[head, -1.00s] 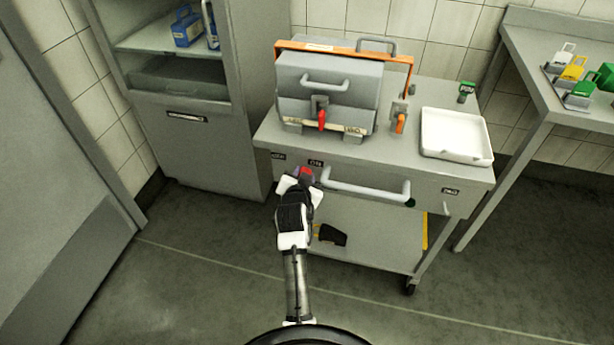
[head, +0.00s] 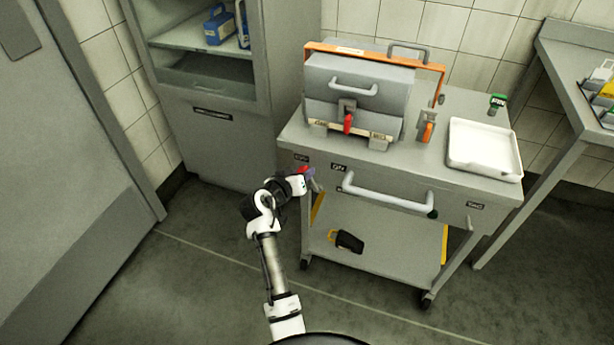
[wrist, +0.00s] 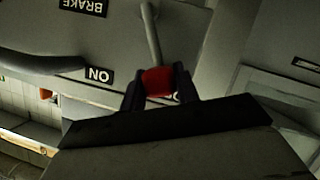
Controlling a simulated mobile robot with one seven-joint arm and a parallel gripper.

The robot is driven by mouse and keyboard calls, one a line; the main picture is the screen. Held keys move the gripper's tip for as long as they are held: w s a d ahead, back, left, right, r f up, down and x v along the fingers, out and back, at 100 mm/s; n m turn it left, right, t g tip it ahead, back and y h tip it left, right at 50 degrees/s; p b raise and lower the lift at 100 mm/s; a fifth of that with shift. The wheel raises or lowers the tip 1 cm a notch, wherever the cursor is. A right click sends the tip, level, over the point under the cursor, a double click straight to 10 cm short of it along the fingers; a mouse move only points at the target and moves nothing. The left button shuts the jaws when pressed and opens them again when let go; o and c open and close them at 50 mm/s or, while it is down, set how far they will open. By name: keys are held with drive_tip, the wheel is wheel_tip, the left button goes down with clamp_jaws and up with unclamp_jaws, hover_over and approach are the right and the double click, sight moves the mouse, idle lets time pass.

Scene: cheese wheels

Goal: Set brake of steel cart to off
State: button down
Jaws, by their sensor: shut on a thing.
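The steel cart (head: 452,197) stands ahead, with labels along its front panel. My gripper (head: 303,179) is at the panel's left end, just below the left label (head: 302,157). In the wrist view its two dark fingers (wrist: 160,88) are shut on the red knob (wrist: 157,82) of the brake lever (wrist: 152,38). The lever is a thin grey rod. The ON label (wrist: 99,74) is clear of the knob, to its left in that view. A second label (wrist: 179,97) behind the knob is mostly hidden. The BRAKE label (wrist: 84,7) shows upside down.
A grey handle bar (head: 385,194) juts from the cart front right of my gripper. A grey case (head: 357,85) and white tray (head: 484,147) stand on top. A cabinet (head: 225,150) is close behind left. The floor at left is clear.

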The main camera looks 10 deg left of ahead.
drive_tip(key=shift+w+a+f+n, duration=0.1)
drive_tip(key=shift+a+f+n, duration=0.1)
drive_tip(key=shift+a+n, duration=0.1)
idle(0.4)
drive_tip(key=c, duration=1)
unclamp_jaws()
drive_tip(key=shift+c, duration=0.2)
drive_tip(key=b+v, duration=0.2)
drive_tip(key=v, duration=1.1)
drive_tip(key=shift+s+a, duration=0.3)
drive_tip(key=shift+s, duration=0.05)
